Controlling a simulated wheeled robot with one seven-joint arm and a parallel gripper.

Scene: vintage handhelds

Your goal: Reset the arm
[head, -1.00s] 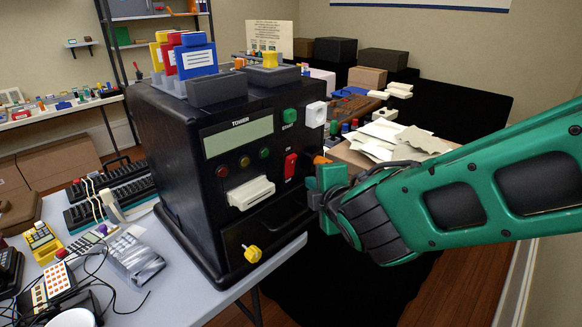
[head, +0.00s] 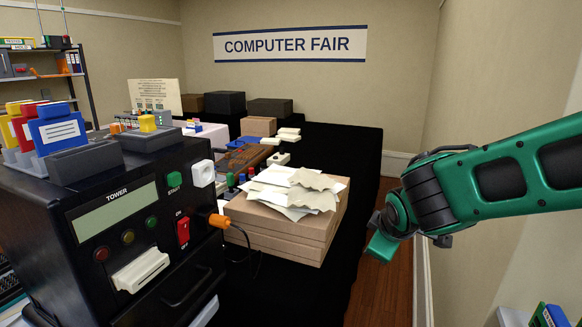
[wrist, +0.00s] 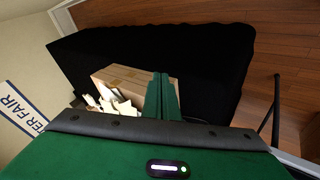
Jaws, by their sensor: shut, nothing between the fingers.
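My green arm reaches in from the right in the head view. My gripper (head: 384,246) hangs in open air to the right of the cardboard boxes, apart from everything. In the wrist view my gripper (wrist: 161,97) shows its two green fingers pressed together with nothing between them. The black tower (head: 130,225) stands at the left, with a red switch (head: 183,230) and a green START button (head: 174,180) on its front. An orange plug (head: 219,221) with a dark cable sits at its right side.
Cardboard boxes (head: 275,240) topped with torn papers (head: 297,190) stand right of the tower; they also show in the wrist view (wrist: 135,80). A black-draped table (head: 350,150) runs behind. Wooden floor (head: 372,285) and a wall lie to the right.

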